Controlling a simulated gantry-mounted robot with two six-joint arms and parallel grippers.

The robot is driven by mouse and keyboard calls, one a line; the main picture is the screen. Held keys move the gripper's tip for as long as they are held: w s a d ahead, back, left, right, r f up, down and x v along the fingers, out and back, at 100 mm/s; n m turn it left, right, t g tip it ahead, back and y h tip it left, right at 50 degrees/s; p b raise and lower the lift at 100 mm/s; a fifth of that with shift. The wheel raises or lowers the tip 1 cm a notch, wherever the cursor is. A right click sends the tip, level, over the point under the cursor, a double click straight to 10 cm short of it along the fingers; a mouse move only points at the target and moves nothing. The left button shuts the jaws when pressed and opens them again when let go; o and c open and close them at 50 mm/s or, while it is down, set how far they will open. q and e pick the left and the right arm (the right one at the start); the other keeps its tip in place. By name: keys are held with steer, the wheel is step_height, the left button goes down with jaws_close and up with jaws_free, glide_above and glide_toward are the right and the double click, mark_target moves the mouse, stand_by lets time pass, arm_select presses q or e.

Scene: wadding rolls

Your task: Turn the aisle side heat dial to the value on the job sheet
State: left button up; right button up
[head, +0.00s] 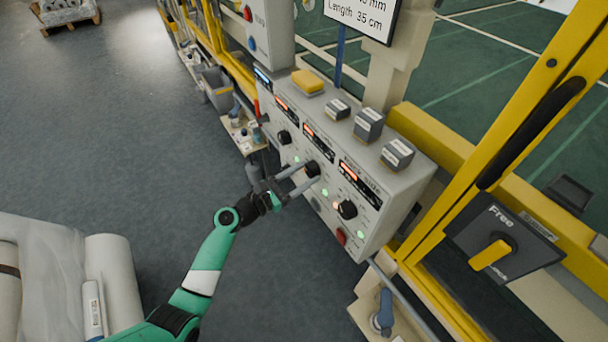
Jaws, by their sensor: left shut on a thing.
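A grey control panel (340,150) carries three black dials in a slanting row, each below a lit orange display. My left gripper (304,178) reaches in from the left, its fingers closed on the middle dial (313,168). The display (315,135) above that dial is too small to read. Another dial (285,137) is further up the row, and the third dial (347,209) is nearer, to the lower right; both are untouched. A sheet (364,14) at the top reads "Length 35 cm"; its upper part is cut off. My right gripper is out of view.
Grey blocks (369,124) and a yellow block (307,81) sit on the panel's top. A red button (341,236) is at its lower edge. A yellow-handled switch box (497,245) and yellow frame stand right. Wrapped rolls (52,270) lie lower left; the floor between is clear.

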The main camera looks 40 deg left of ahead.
arm_select(q)
steer(key=m+b, duration=0.2)
steer(key=m, duration=0.1)
steer(key=shift+f, duration=0.2)
steer(key=m+b, duration=0.2)
steer(key=m, duration=0.2)
steer(key=shift+a+t, duration=0.1)
steer(key=shift+t, duration=0.2)
steer(key=m+b, duration=0.3)
steer(key=m, duration=0.1)
steer(key=shift+a+m+h, duration=0.1)
steer(key=shift+m+h, duration=0.2)
steer(key=shift+r+m+b, duration=0.15)
steer(key=shift+m+b, duration=0.5)
steer(key=shift+m, duration=0.35)
steer(key=o, duration=1.4)
steer(key=shift+c, duration=0.2)
